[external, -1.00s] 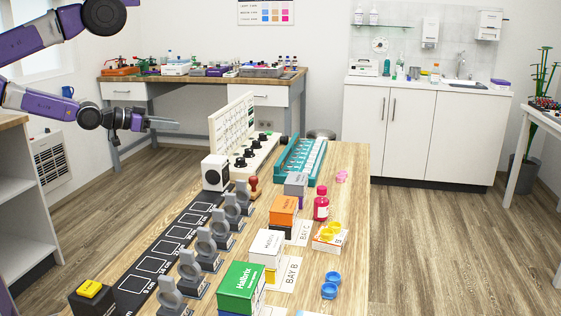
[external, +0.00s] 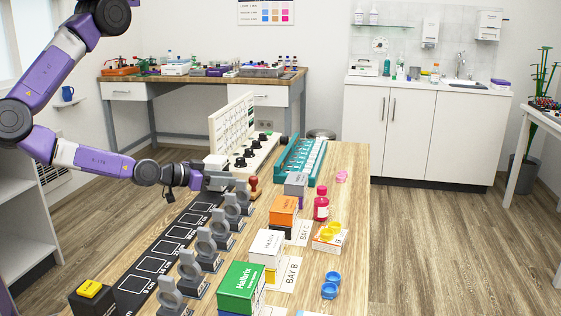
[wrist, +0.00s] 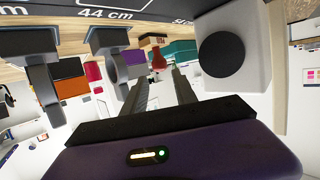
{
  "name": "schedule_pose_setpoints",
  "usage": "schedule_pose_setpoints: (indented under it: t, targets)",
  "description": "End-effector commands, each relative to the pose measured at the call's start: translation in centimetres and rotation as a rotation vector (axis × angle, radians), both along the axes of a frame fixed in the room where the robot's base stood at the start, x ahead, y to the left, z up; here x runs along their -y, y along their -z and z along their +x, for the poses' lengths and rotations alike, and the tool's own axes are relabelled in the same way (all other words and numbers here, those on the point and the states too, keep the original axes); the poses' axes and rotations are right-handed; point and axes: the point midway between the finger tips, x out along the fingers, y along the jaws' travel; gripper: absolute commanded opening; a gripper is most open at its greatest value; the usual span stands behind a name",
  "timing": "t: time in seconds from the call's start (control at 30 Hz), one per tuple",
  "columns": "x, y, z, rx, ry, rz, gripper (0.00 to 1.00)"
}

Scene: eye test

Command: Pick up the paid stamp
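The stamp (external: 253,186), with a rounded red-brown handle, stands upright on the table just past the end of the row of grey ring stands. In the wrist view the stamp (wrist: 157,59) shows upside down, beyond and between my fingertips. I cannot read any "paid" marking on it. My gripper (external: 229,182) is low over the table, left of the stamp, its fingers pointing towards it. In the wrist view my gripper (wrist: 161,70) has its two fingers apart with nothing held between them.
A white block with a black disc (wrist: 222,60) is close beside my fingers. Grey ring stands (external: 206,243) line the black measuring strip (external: 150,265) on the other side. A white panel with black knobs (external: 232,130) and a teal rack (external: 302,158) stand behind. Boxes (external: 283,209) are to the right.

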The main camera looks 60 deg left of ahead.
Motion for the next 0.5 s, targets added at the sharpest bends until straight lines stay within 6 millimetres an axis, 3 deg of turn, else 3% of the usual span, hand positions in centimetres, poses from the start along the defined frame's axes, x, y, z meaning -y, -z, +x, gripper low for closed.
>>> schedule_pose_setpoints:
  t: [0.5]
  targets:
    - [0.0, 2.2, 5.8, 0.001, -0.003, -0.001, 0.34]
